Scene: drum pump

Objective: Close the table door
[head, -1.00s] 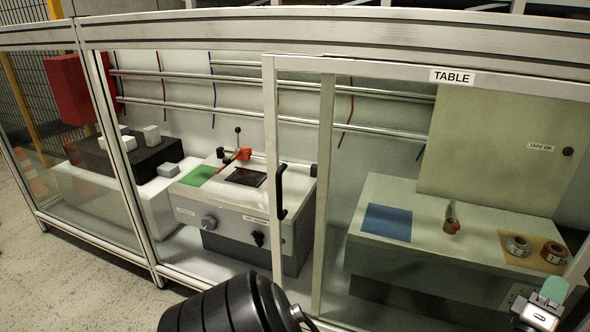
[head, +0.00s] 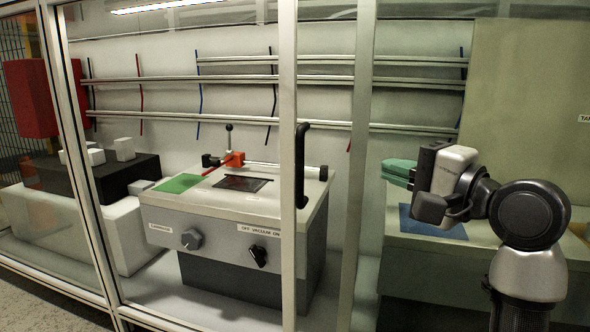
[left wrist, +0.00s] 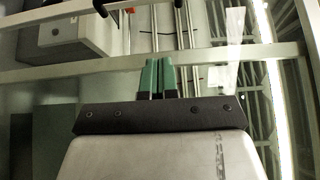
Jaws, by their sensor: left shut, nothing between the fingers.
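The glazed table door has a pale metal upright (head: 288,190) with a black vertical handle (head: 301,165) on it. A second pale upright (head: 360,160) stands to its right. I cannot tell how far the door stands open. My left gripper (head: 398,171), with green fingers, is right of both uprights and clear of the handle, in front of the table area. Its fingertips point left. In the left wrist view the green fingers (left wrist: 158,75) are together and empty, close to a pale rail (left wrist: 210,58). A black handle part (left wrist: 100,8) shows at the top edge there. My right gripper is out of view.
Behind the glass, a grey machine (head: 235,210) with knobs and a red-black clamp stands left of the handle. A blue mat (head: 435,222) lies on the table (head: 410,250) behind my left gripper. A red box (head: 30,97) is at far left. Bare floor shows at lower left.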

